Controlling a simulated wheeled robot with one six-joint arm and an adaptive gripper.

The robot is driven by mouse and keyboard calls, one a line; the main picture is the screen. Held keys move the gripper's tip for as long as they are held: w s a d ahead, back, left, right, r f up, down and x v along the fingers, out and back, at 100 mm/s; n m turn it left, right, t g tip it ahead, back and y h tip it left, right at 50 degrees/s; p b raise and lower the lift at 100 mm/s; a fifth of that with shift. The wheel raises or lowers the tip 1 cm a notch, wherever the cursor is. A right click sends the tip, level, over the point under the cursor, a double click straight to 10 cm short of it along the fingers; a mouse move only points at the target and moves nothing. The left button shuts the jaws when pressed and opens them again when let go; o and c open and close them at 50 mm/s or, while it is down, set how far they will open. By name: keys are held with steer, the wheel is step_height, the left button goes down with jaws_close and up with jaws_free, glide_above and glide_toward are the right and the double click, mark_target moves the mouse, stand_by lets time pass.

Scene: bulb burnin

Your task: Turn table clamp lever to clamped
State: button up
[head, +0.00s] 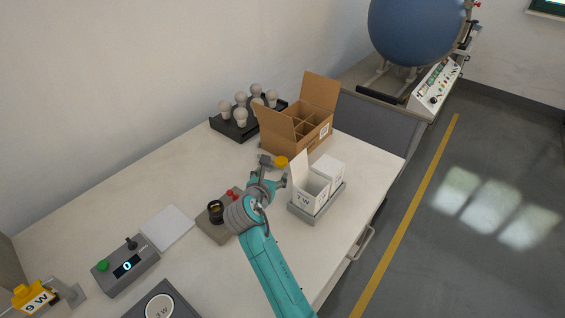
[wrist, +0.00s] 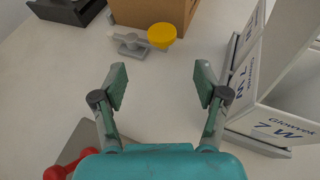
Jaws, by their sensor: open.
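A grey lever with a round yellow knob (wrist: 162,35), which looks like the table clamp lever, sits on the table in front of the cardboard box. In the wrist view its grey arm (wrist: 130,41) points left from the knob, over a small grey base. The knob also shows in the head view (head: 281,162). My gripper (wrist: 161,84) is open and empty, its fingers spread on either side of bare table. The lever lies ahead of the fingertips, apart from them. My gripper also shows in the head view (head: 271,179), just short of the lever.
The open cardboard box (head: 296,133) stands behind the lever. White cartons marked 7 W (head: 310,193) in a grey tray stand close to my right finger. A red-handled part (wrist: 62,173) and black socket (head: 216,211) are at left. A black bulb rack (head: 228,126) is behind.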

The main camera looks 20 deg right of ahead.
mark_target(281, 161)
steer(key=x, duration=1.1)
steer(key=shift+d+r, duration=0.1)
steer(key=shift+r, duration=0.1)
jaws_close()
